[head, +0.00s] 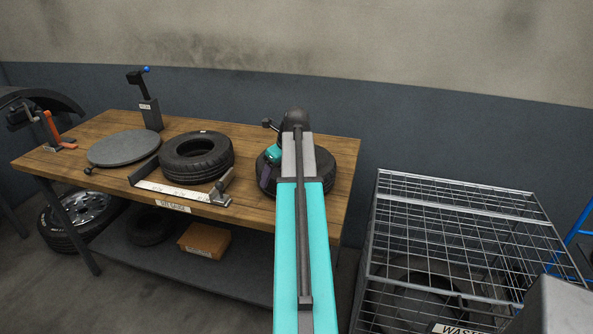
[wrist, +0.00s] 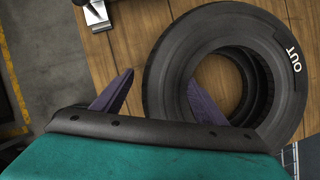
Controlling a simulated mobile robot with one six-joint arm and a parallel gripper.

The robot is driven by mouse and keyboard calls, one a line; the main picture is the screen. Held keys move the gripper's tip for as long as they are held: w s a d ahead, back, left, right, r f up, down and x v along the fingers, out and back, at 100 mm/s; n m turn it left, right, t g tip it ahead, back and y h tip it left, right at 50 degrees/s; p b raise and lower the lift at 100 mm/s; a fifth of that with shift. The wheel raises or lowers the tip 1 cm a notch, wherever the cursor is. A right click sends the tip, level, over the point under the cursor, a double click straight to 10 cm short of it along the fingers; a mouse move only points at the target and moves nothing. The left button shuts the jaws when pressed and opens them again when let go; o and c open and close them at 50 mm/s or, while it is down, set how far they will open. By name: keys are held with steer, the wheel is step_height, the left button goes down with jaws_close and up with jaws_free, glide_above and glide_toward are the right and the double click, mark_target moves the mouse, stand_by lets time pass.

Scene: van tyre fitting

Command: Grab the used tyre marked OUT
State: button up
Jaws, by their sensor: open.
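The used tyre (wrist: 268,32), black with a white OUT mark on its sidewall, lies flat on the wooden bench in the wrist view. In the head view the tyre (head: 325,166) is at the bench's right end, partly hidden by my arm. My gripper (wrist: 160,77) is open, with two purple fingers. In the wrist view one finger is left of the tyre's outer edge and the other is over its centre hole, with the left tyre wall between them. I cannot tell how deep the fingers reach. My gripper (head: 267,175) shows at the tyre's left side in the head view.
Another tyre (head: 197,157) lies on the bench (head: 110,124) by a size gauge (head: 182,193). A grey round plate (head: 123,148) and a post tool (head: 149,112) are further left. A wire waste cage (head: 455,205) with a tyre inside stands right of the bench.

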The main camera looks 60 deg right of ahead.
stand_by(0.3)
steer(key=shift+p+x, duration=0.85)
steer(key=shift+x, duration=1.75)
steer(key=shift+r, duration=0.1)
jaws_close()
